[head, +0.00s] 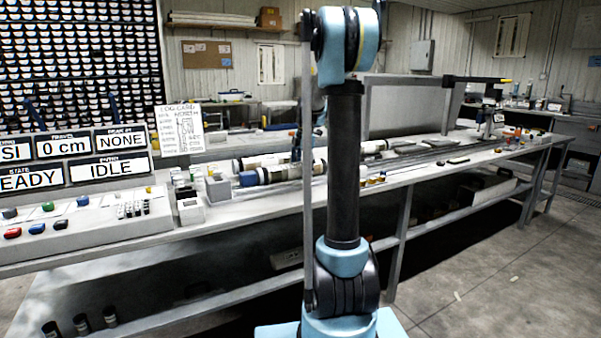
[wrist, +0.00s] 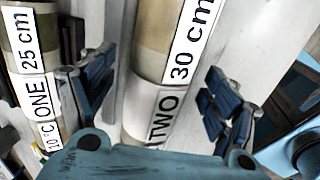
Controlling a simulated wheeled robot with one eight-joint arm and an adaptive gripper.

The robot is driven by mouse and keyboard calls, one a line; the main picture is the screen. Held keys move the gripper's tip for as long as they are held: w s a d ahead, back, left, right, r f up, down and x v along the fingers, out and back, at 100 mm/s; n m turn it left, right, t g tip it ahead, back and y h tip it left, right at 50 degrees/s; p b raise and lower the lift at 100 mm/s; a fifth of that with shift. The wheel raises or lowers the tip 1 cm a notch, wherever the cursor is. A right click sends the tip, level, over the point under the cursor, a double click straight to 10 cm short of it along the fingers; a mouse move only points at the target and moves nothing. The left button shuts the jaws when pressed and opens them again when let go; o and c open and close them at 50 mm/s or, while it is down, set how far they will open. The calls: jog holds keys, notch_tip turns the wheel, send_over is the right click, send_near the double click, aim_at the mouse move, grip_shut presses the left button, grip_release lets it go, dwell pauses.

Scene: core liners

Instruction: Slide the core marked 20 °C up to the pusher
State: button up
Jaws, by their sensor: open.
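In the wrist view my gripper (wrist: 158,90) is open, with one blue-padded finger on each side of a core labelled TWO, 30 cm (wrist: 158,52). Any temperature on this core is hidden behind my gripper's body. A second core, labelled ONE, 25 cm and 10 °C (wrist: 22,60), lies to the left, beyond the left finger. No 20 °C mark is readable. In the head view a pale core with a blue end (head: 275,174) lies on the bench, partly behind my arm. I cannot make out the pusher for certain.
A control panel (head: 85,225) with coloured buttons stands at the bench's left. Displays (head: 112,168) above it read 0 cm, NONE and IDLE. A grey block (head: 218,187) stands just left of the blue core end. A written card (head: 180,128) stands behind.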

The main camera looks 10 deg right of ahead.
jog(key=shift+x, duration=0.85)
grip_shut()
